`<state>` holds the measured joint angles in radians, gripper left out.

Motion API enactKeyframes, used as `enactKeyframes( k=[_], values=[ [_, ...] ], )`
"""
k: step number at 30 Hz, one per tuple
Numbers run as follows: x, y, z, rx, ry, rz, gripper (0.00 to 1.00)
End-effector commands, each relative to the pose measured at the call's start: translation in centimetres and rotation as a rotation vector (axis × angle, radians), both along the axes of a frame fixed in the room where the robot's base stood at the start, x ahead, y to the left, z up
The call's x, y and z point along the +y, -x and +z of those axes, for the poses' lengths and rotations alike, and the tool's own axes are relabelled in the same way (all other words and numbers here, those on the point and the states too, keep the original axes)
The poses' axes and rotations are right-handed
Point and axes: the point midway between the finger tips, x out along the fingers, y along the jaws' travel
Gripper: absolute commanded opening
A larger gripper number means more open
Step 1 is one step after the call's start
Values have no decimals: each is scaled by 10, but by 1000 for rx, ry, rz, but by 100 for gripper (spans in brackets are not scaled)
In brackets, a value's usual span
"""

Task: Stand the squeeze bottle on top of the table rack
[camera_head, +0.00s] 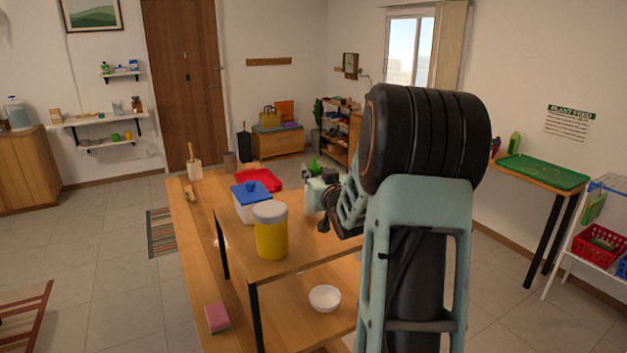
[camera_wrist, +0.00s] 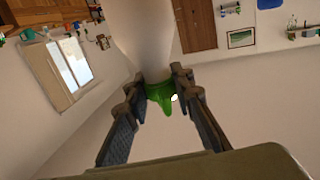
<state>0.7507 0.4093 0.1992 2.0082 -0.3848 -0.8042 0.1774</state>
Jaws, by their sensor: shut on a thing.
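The squeeze bottle has a white body (camera_head: 309,198) and a green nozzle cap (camera_head: 315,166). It stands roughly upright at the far right of the rack top. In the wrist view its white body (camera_wrist: 143,35) and green cap (camera_wrist: 161,96) are between the fingers. My gripper (camera_head: 322,184) is shut on the bottle near its cap; it also shows in the wrist view (camera_wrist: 160,84). The table rack (camera_head: 297,262) is a raised wooden shelf with black legs. My arm hides part of its right side. I cannot tell whether the bottle's base touches it.
A yellow canister (camera_head: 271,238) with a grey lid and a white container with a blue lid (camera_head: 250,195) stand on the rack's left part. A red tray (camera_head: 262,180) lies behind. A white bowl (camera_head: 324,298) and a pink sponge (camera_head: 217,317) are lower down.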

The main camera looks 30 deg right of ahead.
Motion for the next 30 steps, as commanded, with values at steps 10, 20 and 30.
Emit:
enactKeyframes(
  k=[10,20,30],
  values=[
    [0,0,-19,-2,1,0,0],
    [0,0,-23,1,0,0,39],
    [0,0,-20,1,-1,0,39]
  ],
)
